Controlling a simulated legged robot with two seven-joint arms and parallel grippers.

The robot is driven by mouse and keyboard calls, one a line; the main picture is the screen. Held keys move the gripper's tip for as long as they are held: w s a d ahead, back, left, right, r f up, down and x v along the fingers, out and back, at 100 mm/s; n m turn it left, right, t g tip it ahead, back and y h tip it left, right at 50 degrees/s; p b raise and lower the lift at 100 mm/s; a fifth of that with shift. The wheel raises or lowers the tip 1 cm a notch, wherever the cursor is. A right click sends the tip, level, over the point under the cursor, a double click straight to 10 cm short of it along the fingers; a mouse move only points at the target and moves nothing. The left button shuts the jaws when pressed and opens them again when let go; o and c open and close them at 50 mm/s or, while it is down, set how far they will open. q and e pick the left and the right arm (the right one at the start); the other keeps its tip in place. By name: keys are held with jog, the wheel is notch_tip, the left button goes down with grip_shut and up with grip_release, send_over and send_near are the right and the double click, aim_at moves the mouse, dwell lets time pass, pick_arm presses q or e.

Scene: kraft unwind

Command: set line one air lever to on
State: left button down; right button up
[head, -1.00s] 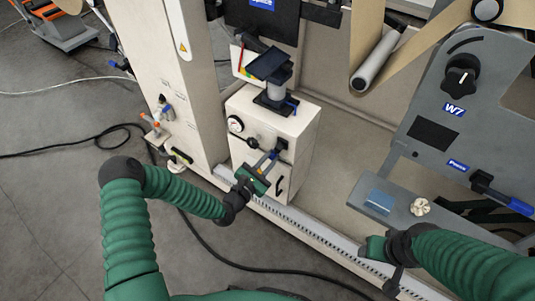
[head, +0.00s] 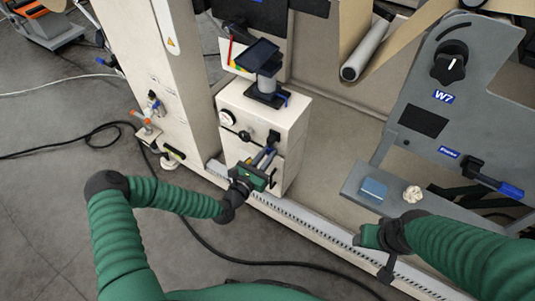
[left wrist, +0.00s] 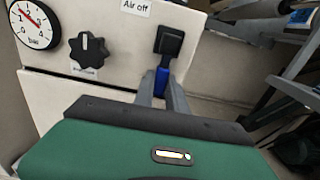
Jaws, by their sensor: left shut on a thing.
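The air lever (left wrist: 162,80) is a blue handle below a black square mount (left wrist: 170,42) on the cream cabinet's front. In the left wrist view it points down from the mount, and a label above it (left wrist: 136,7) reads "Air off". My left gripper (head: 266,157) is shut on the lever; its grey fingers (left wrist: 162,95) lie around the blue handle and hide its lower part. In the head view the mount (head: 273,137) shows just above the fingers. My right gripper (head: 367,239) is away by the machine's front rail, and its fingers do not show clearly.
A round gauge (left wrist: 36,26) and a black knob (left wrist: 90,53) sit left of the lever. A tablet on a stand (head: 260,56) tops the cabinet (head: 262,113). A grey panel marked W7 (head: 455,70) stands right. A black cable (head: 250,262) crosses the floor.

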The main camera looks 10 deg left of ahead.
pick_arm(q)
jog(key=shift+s+d+f, duration=0.1)
jog(key=shift+s+f, duration=0.05)
jog(key=shift+f, duration=0.1)
jog(key=c, duration=1.5)
grip_release()
jog(key=shift+c, duration=0.2)
jog(key=shift+o, duration=0.9)
jog(key=shift+r, duration=0.15)
jog(key=p+v, duration=0.3)
jog(key=v, duration=1.3)
jog(key=shift+s+a, duration=0.25)
jog(key=shift+s, duration=0.05)
